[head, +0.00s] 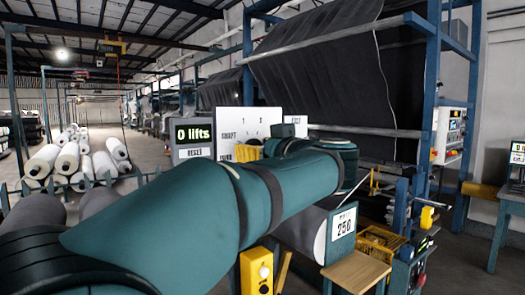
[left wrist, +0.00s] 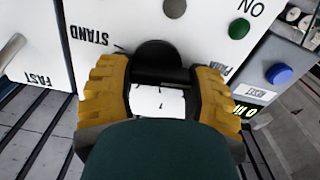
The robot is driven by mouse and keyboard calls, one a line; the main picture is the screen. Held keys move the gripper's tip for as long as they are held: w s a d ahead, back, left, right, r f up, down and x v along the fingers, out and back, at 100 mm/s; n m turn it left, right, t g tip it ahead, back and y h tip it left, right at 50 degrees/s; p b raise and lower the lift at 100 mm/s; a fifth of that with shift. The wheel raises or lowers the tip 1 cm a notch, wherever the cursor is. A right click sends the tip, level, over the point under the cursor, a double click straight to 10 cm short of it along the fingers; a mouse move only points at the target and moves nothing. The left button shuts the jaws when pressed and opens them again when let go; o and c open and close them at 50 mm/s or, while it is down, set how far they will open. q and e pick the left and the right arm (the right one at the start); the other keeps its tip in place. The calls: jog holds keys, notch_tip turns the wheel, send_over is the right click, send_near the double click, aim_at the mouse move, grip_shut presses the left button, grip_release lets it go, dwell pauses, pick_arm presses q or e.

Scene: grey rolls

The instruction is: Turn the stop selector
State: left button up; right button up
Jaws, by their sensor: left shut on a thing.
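My left gripper (left wrist: 157,80) has its two yellow fingers shut around a dark selector knob (left wrist: 155,53) on a white panel (left wrist: 100,15) in the left wrist view. The lettering beside the fingers appears upside down; "STAND" and "FAST" are readable. A small white area with dark marks shows between the fingers. In the head view, my left arm reaches across the middle. Some yellow of the left gripper (head: 248,152) shows in front of the white panel (head: 240,121), and the selector is hidden there. My right gripper is not in view.
A "0 lifts" display with a RESET label (head: 193,140) stands left of the panel. In the left wrist view, a green button (left wrist: 239,28) and a blue button (left wrist: 279,73) are close by. A roll labelled 250 (head: 343,222) and a small wooden table (head: 356,271) are at lower right.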

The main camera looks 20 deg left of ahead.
pick_arm(q)
jog(key=m, duration=0.2)
jog(key=shift+m+b, duration=0.35)
jog(key=shift+m, duration=0.05)
jog(key=m, duration=0.2)
jog(key=shift+w+d+m, duration=0.1)
jog(key=shift+m, duration=0.3)
jog(key=m, duration=0.2)
jog(key=shift+m, duration=0.4)
jog(key=m+p, duration=0.1)
jog(key=m, duration=0.2)
jog(key=shift+w+d+r+m, duration=0.1)
jog(key=shift+m, duration=0.2)
jog(key=m+p, duration=0.3)
jog(key=m, duration=0.1)
jog(key=shift+w+m, duration=0.1)
jog(key=shift+m, duration=0.2)
jog(key=m+p, duration=0.3)
jog(key=m, duration=0.1)
jog(key=shift+d, duration=0.1)
jog(key=shift+w+f+m+p, duration=0.1)
jog(key=shift+f+m+p, duration=0.15)
jog(key=shift+m+p, duration=0.95)
